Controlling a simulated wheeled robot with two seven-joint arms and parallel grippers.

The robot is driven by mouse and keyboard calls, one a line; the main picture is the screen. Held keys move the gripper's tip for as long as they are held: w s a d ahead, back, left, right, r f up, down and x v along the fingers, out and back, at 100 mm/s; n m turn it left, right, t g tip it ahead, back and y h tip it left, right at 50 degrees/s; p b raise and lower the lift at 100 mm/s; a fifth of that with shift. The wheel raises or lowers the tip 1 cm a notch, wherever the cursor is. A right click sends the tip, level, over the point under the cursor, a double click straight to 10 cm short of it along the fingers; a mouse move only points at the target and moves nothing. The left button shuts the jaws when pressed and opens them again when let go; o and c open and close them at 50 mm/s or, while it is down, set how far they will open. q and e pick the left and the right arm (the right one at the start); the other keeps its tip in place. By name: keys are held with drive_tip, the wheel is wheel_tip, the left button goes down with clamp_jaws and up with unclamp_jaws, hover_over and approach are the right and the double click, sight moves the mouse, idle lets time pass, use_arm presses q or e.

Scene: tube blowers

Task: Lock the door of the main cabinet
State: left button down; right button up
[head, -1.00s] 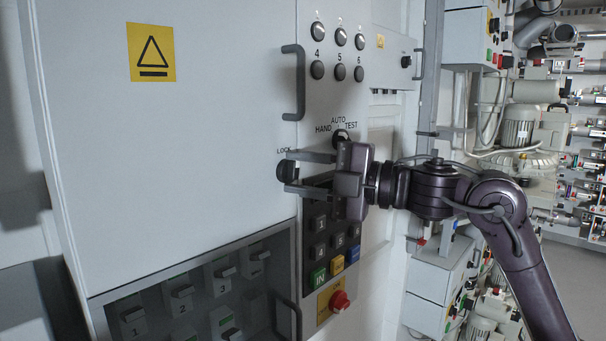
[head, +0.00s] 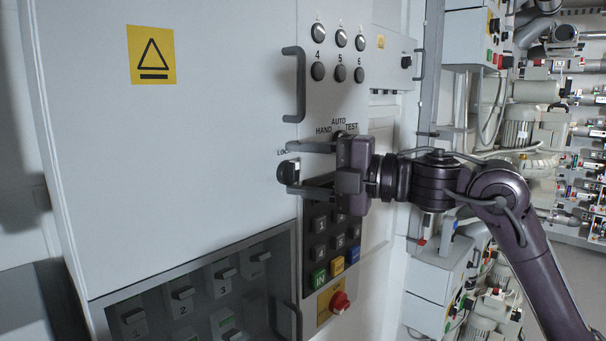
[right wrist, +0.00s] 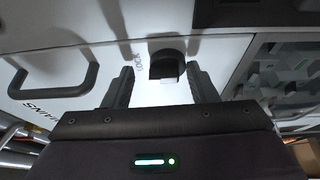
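The main cabinet door (head: 150,190) is a large pale grey panel that looks closed, with a dark handle (head: 293,85) at its right edge. The black lock knob (head: 284,172) sits beside the handle side, under a partly covered LOCK label; it also shows in the right wrist view (right wrist: 165,60). My right gripper (head: 294,168) is open, one finger above and one below the knob. In the right wrist view its fingers (right wrist: 160,75) stand apart on either side of the knob, with gaps. My left gripper is not in view.
The control panel right of the door has round buttons, a HAND/AUTO/TEST selector (head: 340,134) close to my upper finger, a dark keypad (head: 318,245) and a red knob (head: 340,302). A windowed compartment (head: 200,262) lies below. Pipes and machinery fill the right.

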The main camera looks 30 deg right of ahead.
drive_tip(key=shift+f, duration=0.15)
drive_tip(key=shift+s+d+f, duration=0.1)
drive_tip(key=b+v, duration=0.5)
drive_tip(key=v, duration=0.2)
drive_tip(key=shift+s+d, duration=0.15)
drive_tip(key=shift+d, duration=0.05)
idle(0.6)
